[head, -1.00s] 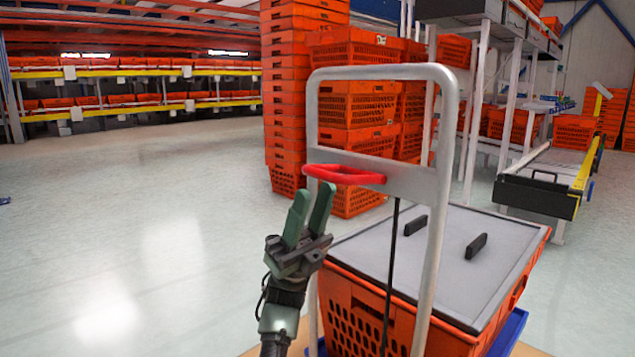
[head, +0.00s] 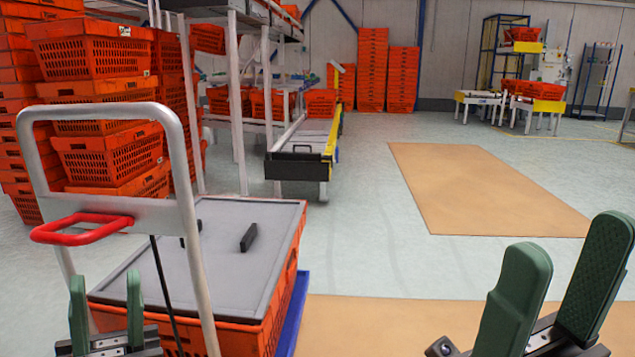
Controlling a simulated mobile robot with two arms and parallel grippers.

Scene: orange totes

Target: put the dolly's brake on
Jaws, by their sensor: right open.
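The dolly has an upright grey tube handle (head: 187,200) with a flat cross plate. A red brake lever (head: 82,229) sticks out from that plate at the left of the head view. A cable runs down from the plate. My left gripper (head: 106,285) is below the red lever, at the bottom left; its two green fingers stand upright, apart and empty. It does not touch the lever. My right gripper (head: 570,245) is at the bottom right, open and empty, far from the dolly.
An orange tote (head: 285,262) with a grey lid (head: 265,215) sits on the dolly's blue base (head: 292,315). Stacked orange totes (head: 95,60) and a rack stand behind. A low conveyor (head: 297,163) is beyond. Open floor with tan mats (head: 485,185) lies to the right.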

